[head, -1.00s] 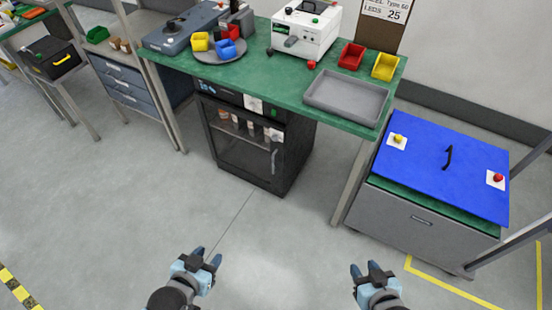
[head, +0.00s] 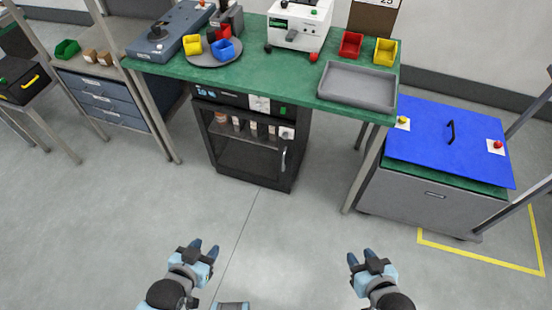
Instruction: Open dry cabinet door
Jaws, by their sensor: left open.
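The dry cabinet (head: 250,140) is a black unit on the floor under the green-topped bench. Its dark glass door (head: 242,155) is shut, with a vertical light handle (head: 283,160) at the right edge. Several small containers show on a shelf behind the glass. My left gripper (head: 203,248) is open and empty over the floor, in front of and below the cabinet in the picture. My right gripper (head: 360,256) is to the right, also over bare floor, empty, with its fingers apart. Both grippers are clear of the cabinet.
The green bench (head: 270,75) carries a grey tray (head: 357,86), bins and a white machine (head: 299,25). Its leg (head: 365,170) stands right of the cabinet. A blue-lidded grey box (head: 450,145) is further right. The floor before the cabinet is clear.

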